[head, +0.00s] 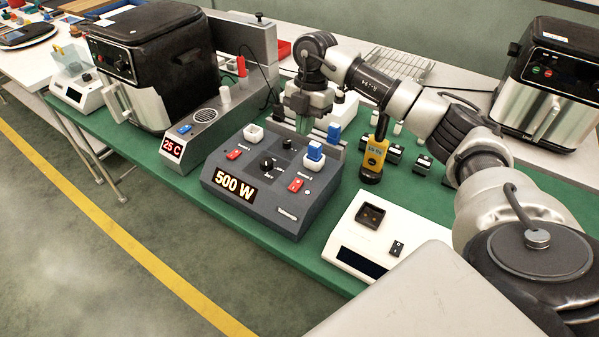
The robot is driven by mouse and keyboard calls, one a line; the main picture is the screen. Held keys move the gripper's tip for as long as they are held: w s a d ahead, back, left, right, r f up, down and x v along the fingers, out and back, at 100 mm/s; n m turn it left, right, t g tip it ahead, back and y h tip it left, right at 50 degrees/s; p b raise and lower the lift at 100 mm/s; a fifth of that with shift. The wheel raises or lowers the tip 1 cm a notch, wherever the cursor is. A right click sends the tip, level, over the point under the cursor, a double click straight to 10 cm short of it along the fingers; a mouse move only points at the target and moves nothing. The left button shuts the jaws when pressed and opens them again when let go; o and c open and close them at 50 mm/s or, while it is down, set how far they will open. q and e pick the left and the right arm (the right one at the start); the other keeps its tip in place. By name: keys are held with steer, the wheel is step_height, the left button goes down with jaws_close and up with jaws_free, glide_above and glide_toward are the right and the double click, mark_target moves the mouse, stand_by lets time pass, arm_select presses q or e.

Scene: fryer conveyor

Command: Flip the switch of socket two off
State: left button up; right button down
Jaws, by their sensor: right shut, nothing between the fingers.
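A dark grey power box (265,205) with a lit "500 W" display stands on the green table. A red switch (234,154) sits on its left part, near a white empty-looking socket (253,133). Another red switch (296,184) sits on its right part, near a socket holding a blue plug (315,151). The small labels are hard to read, and I cannot tell either switch's position. My right gripper (304,124) points down over the back of the box, shut and empty, apart from both switches. My left gripper is not in view.
A "25 C" unit (203,125) and a black fryer (150,55) stand to the left. A yellow meter (374,158) and a white device (370,235) stand right of the box. Another fryer (550,80) is at the back right. Green surface shows between them.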

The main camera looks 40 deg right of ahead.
mark_target(298, 183)
steer(key=p+x, duration=0.1)
steer(key=x, duration=0.3)
steer(key=p+x, duration=0.1)
steer(key=x, duration=0.3)
steer(key=p+x, duration=0.1)
steer(key=x, duration=0.4)
steer(key=shift+w+d, duration=0.15)
steer(key=shift+d, duration=0.2)
steer(key=shift+f+p, duration=0.3)
steer(key=shift+f, duration=0.25)
